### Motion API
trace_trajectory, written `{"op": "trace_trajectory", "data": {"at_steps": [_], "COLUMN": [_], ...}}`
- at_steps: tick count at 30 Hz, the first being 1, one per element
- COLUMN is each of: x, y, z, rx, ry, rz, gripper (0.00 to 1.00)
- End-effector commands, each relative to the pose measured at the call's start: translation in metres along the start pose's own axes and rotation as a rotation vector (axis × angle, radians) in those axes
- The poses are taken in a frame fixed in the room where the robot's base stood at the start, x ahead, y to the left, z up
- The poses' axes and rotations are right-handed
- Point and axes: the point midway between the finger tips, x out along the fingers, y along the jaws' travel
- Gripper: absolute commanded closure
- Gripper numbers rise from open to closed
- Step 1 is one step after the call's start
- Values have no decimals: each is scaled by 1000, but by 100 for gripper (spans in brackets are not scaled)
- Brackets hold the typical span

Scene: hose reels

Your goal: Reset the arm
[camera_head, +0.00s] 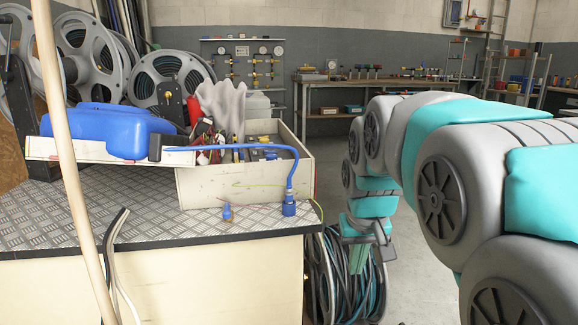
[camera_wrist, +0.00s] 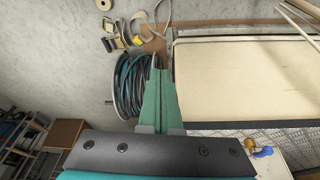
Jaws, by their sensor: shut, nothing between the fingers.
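My gripper (camera_head: 366,248) hangs below my teal and grey arm (camera_head: 440,180), just right of the workbench corner in the head view. Its fingers point down in front of a hose reel (camera_head: 332,285) that stands on the floor beside the bench. In the wrist view, my gripper's green fingers (camera_wrist: 159,74) are together with nothing between them. The hose reel (camera_wrist: 130,85) shows behind and to the left of the fingers, partly hidden by them. I cannot tell the exact gap between fingers and reel.
The workbench (camera_head: 100,210) has a checker-plate top bearing a white box (camera_head: 240,185), a blue container (camera_head: 105,130) and a blue bent pipe (camera_head: 289,190). A wooden pole (camera_head: 65,150) crosses the left side. Loose items (camera_wrist: 120,35) lie on the floor. Open floor (camera_head: 415,285) lies right of the reel.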

Motion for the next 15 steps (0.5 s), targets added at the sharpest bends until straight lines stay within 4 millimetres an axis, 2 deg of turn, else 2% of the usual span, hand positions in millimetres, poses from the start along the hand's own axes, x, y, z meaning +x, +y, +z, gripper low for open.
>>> {"op": "trace_trajectory", "data": {"at_steps": [1, 9, 12, 15], "x": [6, 37, 46, 52], "y": [4, 13, 13, 12], "z": [31, 187, 237, 275], "rx": [8, 28, 28, 26], "ry": [-41, -255, -323, -372], "rz": [-1, -15, -21, -25], "gripper": [100, 100, 100, 100]}}
